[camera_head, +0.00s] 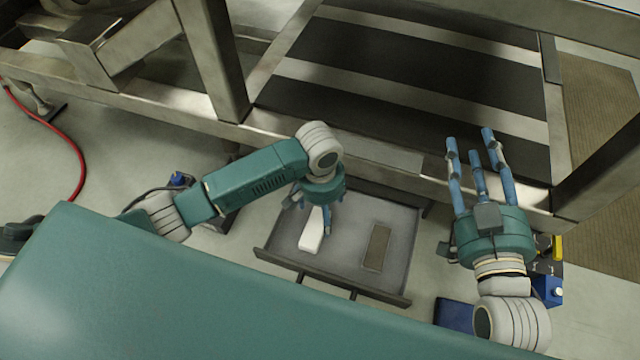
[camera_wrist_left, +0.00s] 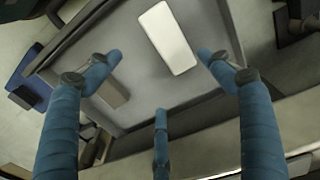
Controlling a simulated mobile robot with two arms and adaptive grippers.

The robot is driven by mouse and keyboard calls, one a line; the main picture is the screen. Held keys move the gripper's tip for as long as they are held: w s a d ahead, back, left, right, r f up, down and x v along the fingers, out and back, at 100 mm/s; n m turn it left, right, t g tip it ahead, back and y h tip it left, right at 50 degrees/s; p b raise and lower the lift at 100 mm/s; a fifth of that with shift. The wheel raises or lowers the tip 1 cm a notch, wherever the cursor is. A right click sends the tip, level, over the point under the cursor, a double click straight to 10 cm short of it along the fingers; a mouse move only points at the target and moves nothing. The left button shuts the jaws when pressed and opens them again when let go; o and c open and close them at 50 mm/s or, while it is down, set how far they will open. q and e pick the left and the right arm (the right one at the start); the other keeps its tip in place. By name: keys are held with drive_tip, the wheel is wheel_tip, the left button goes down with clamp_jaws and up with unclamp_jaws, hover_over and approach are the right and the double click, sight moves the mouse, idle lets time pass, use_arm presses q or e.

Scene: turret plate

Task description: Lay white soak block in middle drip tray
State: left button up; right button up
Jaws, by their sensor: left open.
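The white soak block (camera_head: 312,232) lies in a shallow grey pulled-out tray (camera_head: 340,266), at its left side. It also shows in the left wrist view (camera_wrist_left: 167,38). My left gripper (camera_head: 318,206) is above the tray, over the far end of the block. Its three fingers are spread with nothing between them in the left wrist view (camera_wrist_left: 158,85); one fingertip appears close beside the block, but I cannot tell whether it touches. My right gripper (camera_head: 475,155) is open and empty to the right of the tray, fingers pointing away toward the metal frame. Which tray is the middle one cannot be told.
A brownish-grey block (camera_head: 377,248) lies in the tray right of the white one. A metal frame (camera_head: 360,155) with dark panels stands behind the tray. Blue boxes (camera_head: 455,313) are on the floor at right. A red hose (camera_head: 78,165) runs along the left.

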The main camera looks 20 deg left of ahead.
use_arm(q)
drive_tip(key=w+d+r+m+t+h, duration=0.2)
drive_tip(key=d+r+t+h, duration=0.4)
drive_tip(key=d+r, duration=0.5)
drive_tip(key=a+r+t+y, duration=0.1)
drive_tip(key=a+r+t, duration=0.4)
drive_tip(key=r, duration=0.5)
drive_tip(key=a+r+t+y, duration=0.1)
drive_tip(key=a+r+t, duration=0.5)
drive_tip(key=r, duration=0.4)
drive_tip(key=shift+a+r, duration=0.2)
drive_tip(key=shift+a, duration=0.1)
